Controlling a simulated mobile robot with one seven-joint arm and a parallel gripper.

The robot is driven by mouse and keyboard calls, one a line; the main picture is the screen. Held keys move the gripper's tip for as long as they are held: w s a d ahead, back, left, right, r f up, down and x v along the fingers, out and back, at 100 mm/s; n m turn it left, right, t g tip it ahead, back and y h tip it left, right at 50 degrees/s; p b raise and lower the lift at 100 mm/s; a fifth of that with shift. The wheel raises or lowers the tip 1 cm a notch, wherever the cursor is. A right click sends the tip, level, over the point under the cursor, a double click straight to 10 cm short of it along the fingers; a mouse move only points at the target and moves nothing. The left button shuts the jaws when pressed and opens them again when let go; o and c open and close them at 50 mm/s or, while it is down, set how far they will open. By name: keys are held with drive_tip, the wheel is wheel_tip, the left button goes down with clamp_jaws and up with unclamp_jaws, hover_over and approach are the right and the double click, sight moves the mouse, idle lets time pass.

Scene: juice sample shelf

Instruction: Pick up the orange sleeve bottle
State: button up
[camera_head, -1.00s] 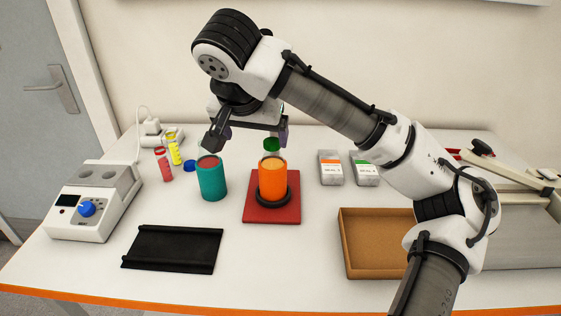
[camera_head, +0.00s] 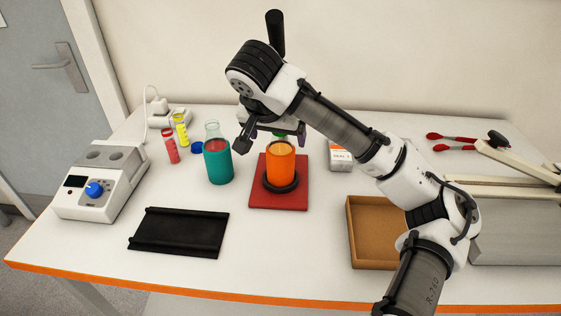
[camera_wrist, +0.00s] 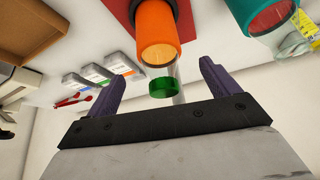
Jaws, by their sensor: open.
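The orange sleeve bottle (camera_head: 281,168) stands upright in a black ring on a red mat (camera_head: 258,197). In the wrist view the orange sleeve bottle (camera_wrist: 157,30) shows a clear upper part and a green cap (camera_wrist: 161,87). My gripper (camera_head: 272,139) is open, just above and behind the bottle's top in the head view, partly covering the cap. In the wrist view my gripper (camera_wrist: 160,85) has its two purple fingers apart, with the cap between them in the picture. I cannot tell the depth between fingers and bottle. The gripper holds nothing.
A teal sleeve bottle (camera_head: 218,162) stands close on the left. A red vial (camera_head: 170,146), a yellow vial (camera_head: 180,130) and a white device (camera_head: 101,183) are farther left. A black tray (camera_head: 178,232) lies in front; a brown box (camera_head: 374,261) is at front right.

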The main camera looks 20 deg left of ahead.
sight(278, 142)
drive_tip(key=shift+p+x, duration=0.65)
drive_tip(key=shift+x, duration=1.8)
drive_tip(key=shift+s, duration=0.15)
drive_tip(key=c, duration=1.5)
clamp_jaws()
